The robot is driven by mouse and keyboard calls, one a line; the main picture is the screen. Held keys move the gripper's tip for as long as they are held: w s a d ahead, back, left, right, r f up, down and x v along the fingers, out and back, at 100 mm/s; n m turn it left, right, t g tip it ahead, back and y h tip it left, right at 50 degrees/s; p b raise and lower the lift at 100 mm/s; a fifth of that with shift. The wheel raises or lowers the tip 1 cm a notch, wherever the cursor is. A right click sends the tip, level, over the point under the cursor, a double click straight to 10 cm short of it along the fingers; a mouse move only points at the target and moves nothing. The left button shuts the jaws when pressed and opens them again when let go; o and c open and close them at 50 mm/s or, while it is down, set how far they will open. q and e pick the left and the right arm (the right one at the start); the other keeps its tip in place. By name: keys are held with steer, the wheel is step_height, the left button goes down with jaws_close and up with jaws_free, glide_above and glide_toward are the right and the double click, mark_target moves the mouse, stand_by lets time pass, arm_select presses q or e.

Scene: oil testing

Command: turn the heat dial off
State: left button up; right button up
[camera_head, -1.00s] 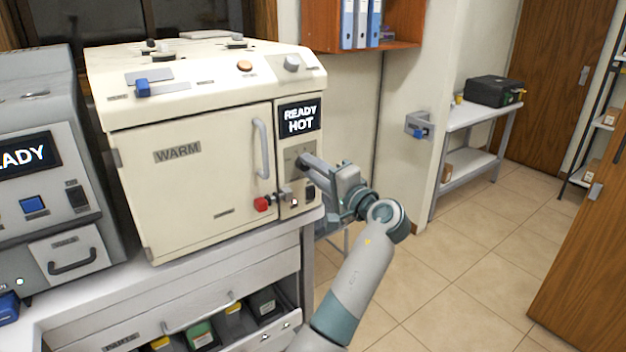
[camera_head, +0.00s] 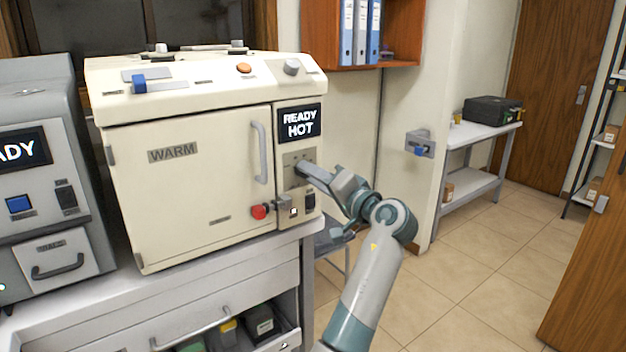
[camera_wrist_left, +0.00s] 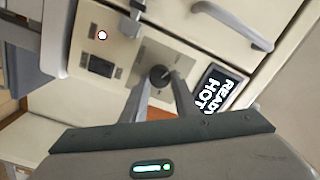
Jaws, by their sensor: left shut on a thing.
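The heat dial is a small dark round knob (camera_wrist_left: 159,76) on a grey plate (camera_head: 293,158) under the "READY HOT" display (camera_head: 300,123) of the cream oven (camera_head: 185,190). The dial's pointer mark cannot be made out. My right gripper is not in view.
A red knob (camera_head: 259,212) and a dark rocker switch (camera_head: 309,200) sit low on the oven front. The oven door handle (camera_head: 260,152) is left of the panel. A grey machine (camera_head: 42,130) stands at left. Open floor (camera_head: 470,260) lies to the right.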

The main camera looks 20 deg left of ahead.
arm_select(q)
steer(key=shift+f, duration=0.15)
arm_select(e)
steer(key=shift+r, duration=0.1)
arm_select(q)
steer(key=o, duration=1.1)
steer(key=shift+c, duration=0.2)
